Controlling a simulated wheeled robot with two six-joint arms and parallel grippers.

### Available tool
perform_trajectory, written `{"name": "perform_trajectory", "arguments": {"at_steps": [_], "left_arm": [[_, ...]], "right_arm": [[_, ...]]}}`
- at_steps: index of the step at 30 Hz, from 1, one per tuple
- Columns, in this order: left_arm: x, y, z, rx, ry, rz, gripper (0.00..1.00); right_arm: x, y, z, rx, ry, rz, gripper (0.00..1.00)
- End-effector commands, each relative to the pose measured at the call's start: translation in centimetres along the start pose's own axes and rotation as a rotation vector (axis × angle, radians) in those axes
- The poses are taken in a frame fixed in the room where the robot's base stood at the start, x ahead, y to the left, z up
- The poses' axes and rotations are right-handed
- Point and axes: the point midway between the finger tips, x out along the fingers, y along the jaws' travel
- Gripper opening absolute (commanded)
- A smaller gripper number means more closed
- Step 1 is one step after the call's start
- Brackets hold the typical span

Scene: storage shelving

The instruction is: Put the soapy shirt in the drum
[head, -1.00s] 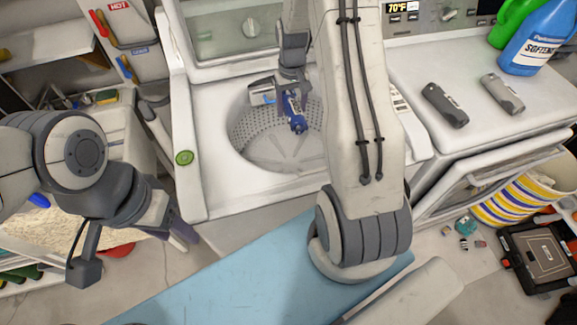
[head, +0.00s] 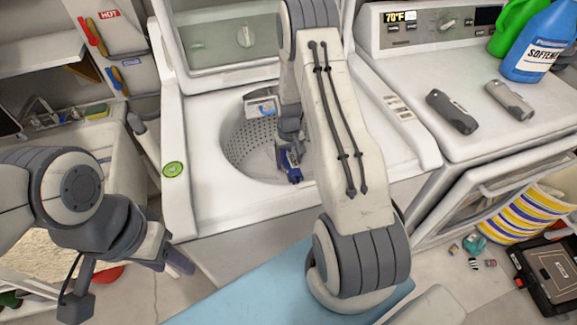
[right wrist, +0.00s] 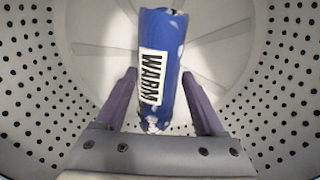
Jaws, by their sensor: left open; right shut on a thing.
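The soapy shirt (head: 289,168) is a blue roll with white suds. In the right wrist view the shirt (right wrist: 165,75) shows a white "WARM" label. My right gripper (head: 290,152) reaches down through the washer opening and is shut on the shirt; its purple fingers (right wrist: 160,105) sit on both sides. The perforated drum (head: 243,140) surrounds them, and its wall (right wrist: 270,90) and pale floor show beyond the shirt. I cannot tell how far the shirt is above the floor. My left gripper (head: 176,260) is open and empty, outside the washer at the lower left.
The washer's lid (head: 215,40) stands raised behind the opening. A dryer (head: 440,90) at right carries two grey handheld items and a blue softener bottle (head: 537,45). A striped basket (head: 515,212) stands on the floor. A sink (head: 95,150) is at left.

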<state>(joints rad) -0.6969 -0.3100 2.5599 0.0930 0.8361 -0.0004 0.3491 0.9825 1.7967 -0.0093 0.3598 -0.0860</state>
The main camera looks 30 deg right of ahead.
Motion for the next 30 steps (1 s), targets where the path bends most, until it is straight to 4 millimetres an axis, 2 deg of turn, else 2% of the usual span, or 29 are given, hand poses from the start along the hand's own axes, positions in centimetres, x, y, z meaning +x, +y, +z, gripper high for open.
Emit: {"name": "perform_trajectory", "arguments": {"at_steps": [3,6,29,30], "left_arm": [[-0.3,0.0,0.0,0.000,0.000,0.000,0.50],[-0.3,0.0,0.0,0.000,0.000,0.000,0.50],[0.6,0.0,0.0,0.000,0.000,0.000,0.50],[0.6,0.0,0.0,0.000,0.000,0.000,0.50]], "right_arm": [[2.0,0.0,0.1,-0.001,-0.004,0.000,0.06],[2.9,-0.1,0.1,-0.001,-0.002,0.000,0.06],[4.2,-0.1,0.0,-0.001,0.000,0.000,0.06],[4.2,-0.1,0.1,-0.001,-0.001,0.000,0.75]]}}
